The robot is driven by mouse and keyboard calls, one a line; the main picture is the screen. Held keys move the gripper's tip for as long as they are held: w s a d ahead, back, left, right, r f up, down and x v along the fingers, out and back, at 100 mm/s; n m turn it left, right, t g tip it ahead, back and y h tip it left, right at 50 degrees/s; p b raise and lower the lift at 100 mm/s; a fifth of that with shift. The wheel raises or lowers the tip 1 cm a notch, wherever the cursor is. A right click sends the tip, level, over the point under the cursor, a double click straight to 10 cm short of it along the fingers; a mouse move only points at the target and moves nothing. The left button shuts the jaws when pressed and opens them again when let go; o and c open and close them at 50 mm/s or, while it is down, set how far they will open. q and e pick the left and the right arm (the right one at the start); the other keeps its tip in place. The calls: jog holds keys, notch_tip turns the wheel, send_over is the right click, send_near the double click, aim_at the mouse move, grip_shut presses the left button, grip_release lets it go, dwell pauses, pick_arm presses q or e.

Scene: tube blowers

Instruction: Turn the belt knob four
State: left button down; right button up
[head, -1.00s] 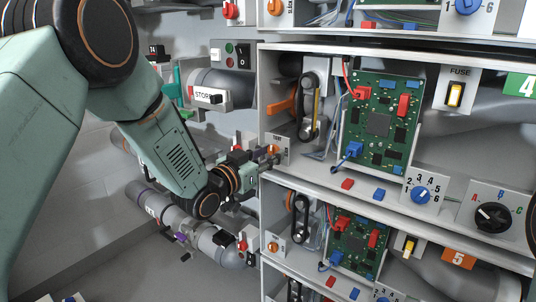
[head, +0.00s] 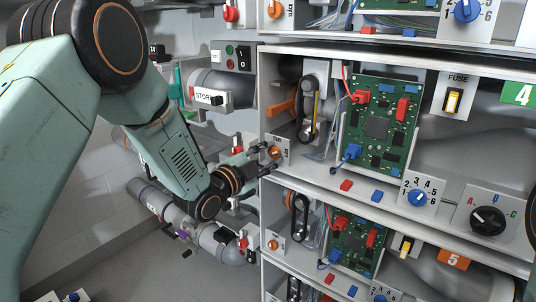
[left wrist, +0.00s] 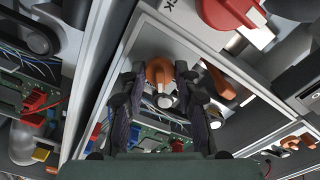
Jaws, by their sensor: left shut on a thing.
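The belt knob of bay four is a small orange knob (head: 275,153) on a pale plate at the left edge of that bay. My left gripper (head: 266,152) reaches it from the left, its fingertips at the knob. In the left wrist view the orange knob (left wrist: 159,71) sits between the fingertips of my left gripper (left wrist: 160,85), which is shut on it. Bay four carries a green number plate (head: 519,93) and a black belt loop (head: 309,108) behind the knob plate. My right gripper is not in view.
A green circuit board (head: 378,122), a fuse switch (head: 453,101) and a blue dial (head: 417,198) are right of the knob. An orange lever (head: 283,107) stands close above it. Bay five's orange knob (head: 273,244) is below. Grey pipes (head: 217,238) run at the lower left.

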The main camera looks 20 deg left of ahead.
pick_arm(q)
jog(key=m, duration=0.6)
jog(key=shift+r, duration=0.1)
jog(key=shift+m, duration=0.4)
dwell(0.3)
jog(key=c, duration=1.3)
grip_release()
jog(key=shift+o, duration=0.2)
jog(key=v, duration=1.2)
